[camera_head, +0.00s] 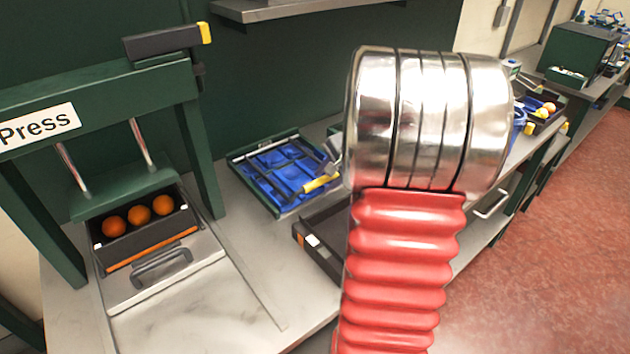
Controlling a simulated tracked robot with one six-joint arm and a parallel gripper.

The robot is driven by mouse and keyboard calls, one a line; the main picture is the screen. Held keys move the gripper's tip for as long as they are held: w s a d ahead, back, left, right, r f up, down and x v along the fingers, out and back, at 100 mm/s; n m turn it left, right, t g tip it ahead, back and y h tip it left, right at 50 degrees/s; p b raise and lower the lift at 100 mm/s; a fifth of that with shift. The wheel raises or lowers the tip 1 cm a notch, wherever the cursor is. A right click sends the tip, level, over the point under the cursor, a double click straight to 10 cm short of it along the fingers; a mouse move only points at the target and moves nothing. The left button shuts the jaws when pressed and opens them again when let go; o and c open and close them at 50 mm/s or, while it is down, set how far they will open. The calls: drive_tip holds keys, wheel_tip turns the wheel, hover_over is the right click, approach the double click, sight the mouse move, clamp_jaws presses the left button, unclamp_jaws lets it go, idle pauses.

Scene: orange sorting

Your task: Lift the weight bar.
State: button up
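A dark bar with a yellow end (162,42) lies across the top of the green frame labelled "Press" (100,98); it looks like the weight bar. Below it, two metal rods run down to a green plate (122,194). A black tray (118,249) with three oranges (138,214) sits under the press, towards its front. My arm's chrome joint and red ribbed sleeve fill the middle right, well to the right of the bar. My gripper cannot be made out; the arm hides what is behind it.
A blue compartment tray (262,180) lies right of the press. A yellow-and-grey piece (321,183) juts out beside my arm. A black tray (315,240) is partly hidden. A metal shelf (270,10) hangs above. The bench (210,315) is clear in front.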

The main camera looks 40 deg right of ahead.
drive_tip(key=shift+r, duration=0.1)
drive_tip(key=shift+c, duration=0.2)
wheel_tip(320, 180, up, 7)
drive_tip(key=w, duration=0.2)
drive_tip(key=shift+f, duration=0.2)
idle(0.4)
drive_tip(key=shift+d, duration=0.1)
drive_tip(key=shift+r, duration=0.1)
drive_tip(key=w+r, duration=0.3)
drive_tip(key=r, duration=0.3)
drive_tip(key=shift+d, duration=0.15)
idle(0.4)
drive_tip(key=shift+w, duration=0.15)
drive_tip(key=w+r, duration=0.4)
drive_tip(key=r, duration=0.1)
drive_tip(key=shift+w+d, duration=0.25)
idle(0.4)
drive_tip(key=shift+r, duration=0.1)
